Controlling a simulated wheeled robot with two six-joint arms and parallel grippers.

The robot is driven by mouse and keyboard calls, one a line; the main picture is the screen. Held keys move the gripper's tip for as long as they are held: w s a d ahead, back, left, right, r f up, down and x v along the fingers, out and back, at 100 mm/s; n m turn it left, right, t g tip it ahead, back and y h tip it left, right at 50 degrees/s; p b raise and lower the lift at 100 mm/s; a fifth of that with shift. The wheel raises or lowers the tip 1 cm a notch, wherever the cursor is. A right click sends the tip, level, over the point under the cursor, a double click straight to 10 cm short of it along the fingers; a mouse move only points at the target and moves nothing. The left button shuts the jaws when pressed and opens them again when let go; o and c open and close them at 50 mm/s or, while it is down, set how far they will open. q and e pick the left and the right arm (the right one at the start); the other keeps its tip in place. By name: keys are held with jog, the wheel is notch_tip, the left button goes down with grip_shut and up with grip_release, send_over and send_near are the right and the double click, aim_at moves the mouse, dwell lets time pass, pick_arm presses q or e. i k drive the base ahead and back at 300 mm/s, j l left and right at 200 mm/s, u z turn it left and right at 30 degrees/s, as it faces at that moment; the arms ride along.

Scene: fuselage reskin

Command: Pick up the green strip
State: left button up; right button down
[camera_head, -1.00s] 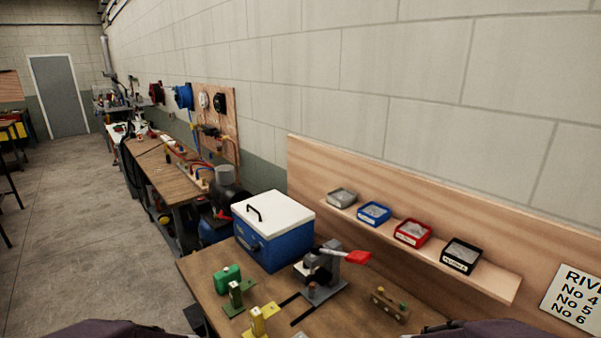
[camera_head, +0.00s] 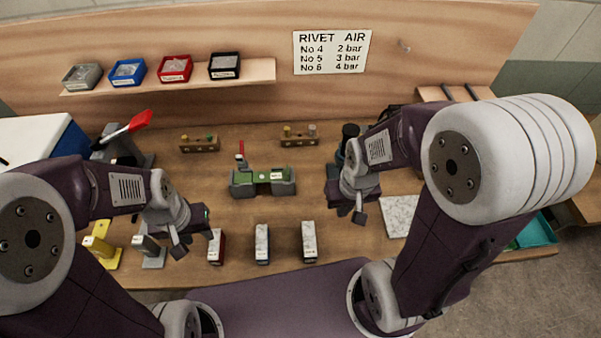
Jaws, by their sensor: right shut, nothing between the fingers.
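A green strip (camera_head: 268,177) lies across the top of a grey fixture (camera_head: 240,190) in the middle of the bench. A small red-handled part stands at its back edge. My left gripper (camera_head: 190,242) hangs over the bench to the left and front of the fixture, apart from it. Its fingers are small and I cannot tell how far they are spread. My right gripper (camera_head: 349,213) is shut and empty, to the right of the fixture and clear of the strip.
Three small labelled blocks (camera_head: 262,244) stand along the bench front. Two wooden holders (camera_head: 299,135) stand behind the fixture. A red-handled press (camera_head: 126,130) is at left. A pale speckled sheet (camera_head: 398,215) and a teal tray (camera_head: 538,232) are at right. A shelf (camera_head: 170,86) carries several bins.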

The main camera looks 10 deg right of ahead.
aim_at(274, 175)
jog(key=j+z, duration=0.3)
jog(key=z, duration=0.15)
jog(key=k+j+z, duration=0.1)
jog(key=j+z, duration=0.15)
jog(key=z, duration=0.25)
jog(key=k+j+z, duration=0.15)
jog(key=z, duration=0.3)
